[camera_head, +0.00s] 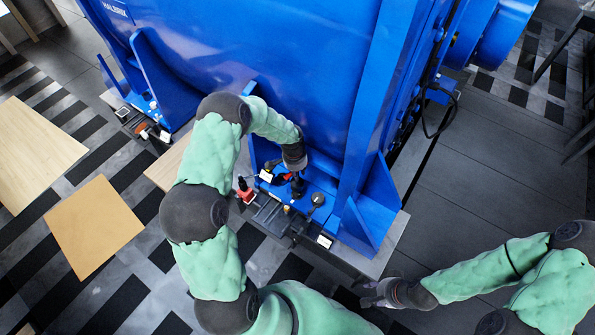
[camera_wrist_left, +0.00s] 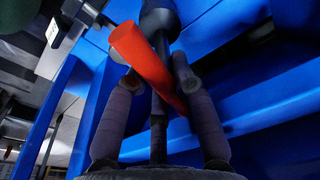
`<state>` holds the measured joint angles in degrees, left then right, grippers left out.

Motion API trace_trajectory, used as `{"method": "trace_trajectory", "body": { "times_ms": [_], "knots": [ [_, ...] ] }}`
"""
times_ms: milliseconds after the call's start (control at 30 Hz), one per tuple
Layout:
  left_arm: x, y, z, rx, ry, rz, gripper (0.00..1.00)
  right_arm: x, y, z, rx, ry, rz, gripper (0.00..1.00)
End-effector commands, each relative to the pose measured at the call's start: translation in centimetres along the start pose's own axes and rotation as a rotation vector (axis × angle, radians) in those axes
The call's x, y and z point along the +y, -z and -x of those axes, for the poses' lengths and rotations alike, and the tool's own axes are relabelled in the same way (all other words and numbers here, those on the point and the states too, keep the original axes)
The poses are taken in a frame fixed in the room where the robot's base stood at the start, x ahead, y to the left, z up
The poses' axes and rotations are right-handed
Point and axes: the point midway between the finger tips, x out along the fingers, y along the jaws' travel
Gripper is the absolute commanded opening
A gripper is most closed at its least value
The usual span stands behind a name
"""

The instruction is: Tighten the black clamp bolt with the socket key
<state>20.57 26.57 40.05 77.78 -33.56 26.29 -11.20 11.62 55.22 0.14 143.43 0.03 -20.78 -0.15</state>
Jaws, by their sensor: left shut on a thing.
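My left gripper (camera_head: 296,176) is over the blue motor foot, pointing down. In the left wrist view, its two fingers (camera_wrist_left: 157,90) are shut on the socket key, which has an orange-red handle (camera_wrist_left: 143,58) slanting across a dark shaft. A bit of the red handle (camera_head: 283,177) also shows beside the gripper in the head view. The black clamp bolt cannot be told apart; the gripper and key cover the spot below. Whether the key's socket sits on a bolt cannot be seen. My right gripper (camera_head: 373,293) is low at the right, away from the motor, with its fingers too small to judge.
The large blue motor (camera_head: 270,50) fills the upper middle, with upright ribs close to my left gripper. Open floor (camera_head: 470,170) lies to the right.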

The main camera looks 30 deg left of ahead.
Motion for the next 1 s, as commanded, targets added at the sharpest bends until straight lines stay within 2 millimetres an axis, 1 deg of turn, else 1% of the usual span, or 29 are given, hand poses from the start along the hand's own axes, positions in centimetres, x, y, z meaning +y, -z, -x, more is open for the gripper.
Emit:
{"method": "trace_trajectory", "body": {
  "times_ms": [200,400,600,1000],
  "knots": [
    [-0.1,-0.2,-2.0,0.003,0.001,0.0,0.0,0.0,0.0,0.1,0.0,0.0,0.0,0.39],
    [-0.1,-0.4,-3.5,0.002,0.001,-0.001,0.0,0.0,0.0,0.1,0.0,0.0,0.0,0.39],
    [-0.1,-0.4,-4.0,0.004,0.002,-0.001,0.0,0.0,0.0,0.1,0.0,0.0,0.0,0.39],
    [-0.1,-0.4,-4.1,0.004,0.002,-0.002,0.0,0.0,0.0,0.1,0.0,0.0,0.0,0.39]
  ]
}}
